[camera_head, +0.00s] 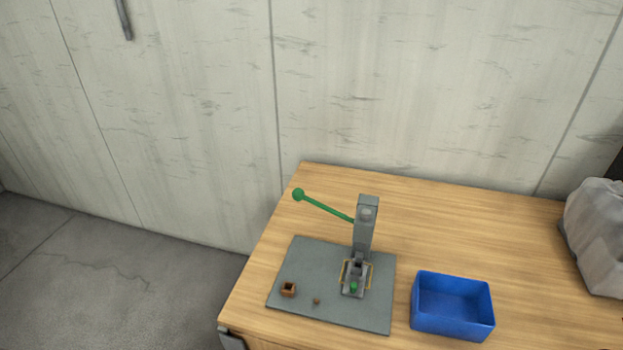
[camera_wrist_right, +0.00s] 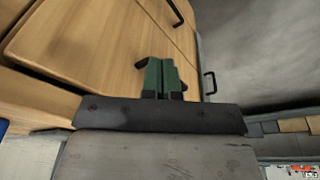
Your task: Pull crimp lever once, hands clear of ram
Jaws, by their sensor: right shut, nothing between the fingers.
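The crimp press stands upright on a grey plate (camera_head: 330,318) on the wooden table. Its green crimp lever (camera_head: 328,208) has a round knob and points up and left from the grey column (camera_head: 364,230). Below the column is the ram area (camera_head: 356,277), outlined in yellow, with a small green piece (camera_head: 353,286) at its front. No hand is near the ram or lever. My right gripper (camera_wrist_right: 166,66) shows in the right wrist view, its green fingers together and empty, facing wooden cabinet fronts. My left gripper is in neither view.
A small brown open block (camera_head: 288,289) and a tiny brown piece (camera_head: 317,301) lie on the plate. An empty blue bin (camera_head: 452,328) stands right of it. A grey bag-like object (camera_head: 598,235) is at the right edge. The table behind the bin is clear.

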